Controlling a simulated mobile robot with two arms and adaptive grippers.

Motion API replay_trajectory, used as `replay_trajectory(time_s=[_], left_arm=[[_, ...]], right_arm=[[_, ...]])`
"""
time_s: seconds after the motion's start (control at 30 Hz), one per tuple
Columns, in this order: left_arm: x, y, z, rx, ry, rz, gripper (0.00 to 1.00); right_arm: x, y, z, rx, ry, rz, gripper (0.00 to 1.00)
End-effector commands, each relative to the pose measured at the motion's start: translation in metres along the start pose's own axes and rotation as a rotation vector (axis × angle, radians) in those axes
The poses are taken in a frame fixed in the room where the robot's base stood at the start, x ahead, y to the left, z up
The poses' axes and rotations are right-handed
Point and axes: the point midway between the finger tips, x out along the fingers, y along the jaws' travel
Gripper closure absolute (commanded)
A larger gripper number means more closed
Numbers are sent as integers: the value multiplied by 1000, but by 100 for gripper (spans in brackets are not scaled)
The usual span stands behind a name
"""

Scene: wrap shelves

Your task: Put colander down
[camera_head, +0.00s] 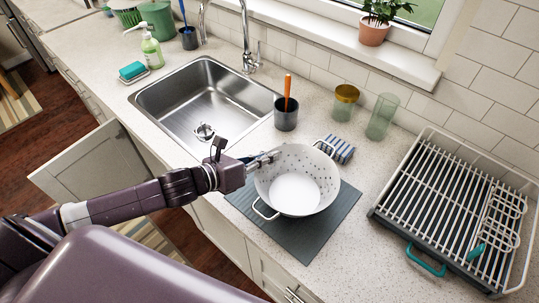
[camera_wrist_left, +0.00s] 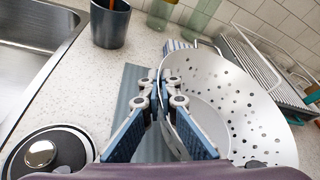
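The white colander (camera_head: 294,188) with small holes and wire handles is over the dark grey mat (camera_head: 305,238) on the counter right of the sink. It looks upright or nearly so; I cannot tell whether its base touches the mat. My left gripper (camera_head: 272,156) is at its left rim. In the left wrist view, the fingers (camera_wrist_left: 168,92) close around the rim of the colander (camera_wrist_left: 225,95), with the mat (camera_wrist_left: 133,82) beneath. My right gripper is not in view.
The sink (camera_head: 208,103) lies left. A dark cup with an orange-handled tool (camera_head: 286,118), a striped cloth (camera_head: 339,149) and glasses (camera_head: 382,116) stand behind the colander. A dish rack (camera_head: 455,205) is right. A dark round knobbed thing (camera_wrist_left: 45,152) lies near the gripper.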

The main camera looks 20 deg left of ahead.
Motion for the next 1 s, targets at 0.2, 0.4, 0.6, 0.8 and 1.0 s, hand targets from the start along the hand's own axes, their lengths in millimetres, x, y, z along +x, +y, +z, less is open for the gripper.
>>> replay_trajectory(time_s=[0.2,0.4,0.6,0.8,1.0], left_arm=[[1,1,-2,0,0,0,93],[1,1,-2,0,1,1,78],[0,1,-1,0,0,1,78],[-8,2,-2,-1,2,3,78],[-31,1,-3,1,4,1,78]], right_arm=[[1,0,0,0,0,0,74],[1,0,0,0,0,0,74],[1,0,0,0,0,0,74],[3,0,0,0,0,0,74],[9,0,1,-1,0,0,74]])
